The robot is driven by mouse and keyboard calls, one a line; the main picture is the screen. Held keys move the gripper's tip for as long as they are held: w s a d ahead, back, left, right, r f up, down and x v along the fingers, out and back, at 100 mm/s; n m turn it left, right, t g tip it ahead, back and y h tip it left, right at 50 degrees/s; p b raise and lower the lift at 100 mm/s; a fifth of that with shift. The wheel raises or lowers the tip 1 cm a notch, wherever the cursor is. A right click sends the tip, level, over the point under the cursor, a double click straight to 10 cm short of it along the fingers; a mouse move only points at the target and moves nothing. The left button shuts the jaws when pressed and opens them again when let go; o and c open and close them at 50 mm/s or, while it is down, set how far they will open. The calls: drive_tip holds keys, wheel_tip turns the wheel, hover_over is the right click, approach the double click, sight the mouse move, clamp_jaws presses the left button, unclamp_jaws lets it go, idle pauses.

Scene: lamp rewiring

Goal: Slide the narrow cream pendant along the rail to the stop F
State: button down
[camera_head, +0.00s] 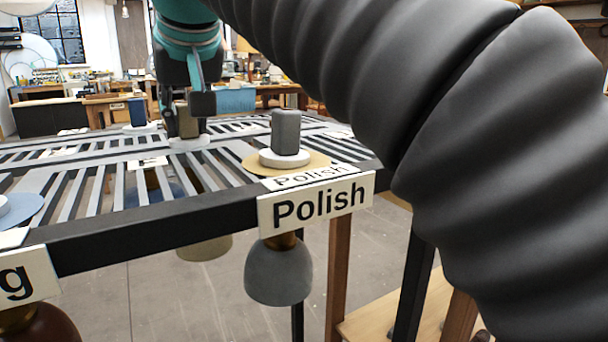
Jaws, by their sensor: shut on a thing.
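My gripper (186,128) is at the upper left of the middle, pointing down over the slatted rail frame (150,215). It is shut on a small tan-olive block (183,118) that stands on a white round base (190,143). This looks like the top of a pendant. Its hanging part is hidden behind the slats, so I cannot confirm that it is the narrow cream one. A khaki shade (205,248) hangs below the frame, partly covered by the front bar. I cannot see a label reading F; the small white cards on the slats are unreadable.
A grey block (286,131) on a white base and tan disc stands by the "Polish" sign (316,206), with a grey shade (278,272) below. A dark blue block (137,112) stands left of my gripper. A blue disc (22,208) is at the left edge. My arm covers the right.

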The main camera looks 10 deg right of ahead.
drive_tip(key=shift+s+a+p, duration=0.25)
drive_tip(key=shift+s+a, duration=0.05)
drive_tip(key=shift+a, duration=0.65)
drive_tip(key=shift+s+a+p, duration=0.2)
drive_tip(key=shift+s+a, duration=0.15)
drive_tip(key=shift+a, duration=0.6)
drive_tip(key=shift+s+a+p, duration=0.25)
drive_tip(key=shift+s+a, duration=0.05)
drive_tip(key=shift+a, duration=0.65)
drive_tip(key=c, duration=0.8)
unclamp_jaws()
drive_tip(key=shift+c, duration=0.2)
drive_tip(key=shift+r, duration=0.1)
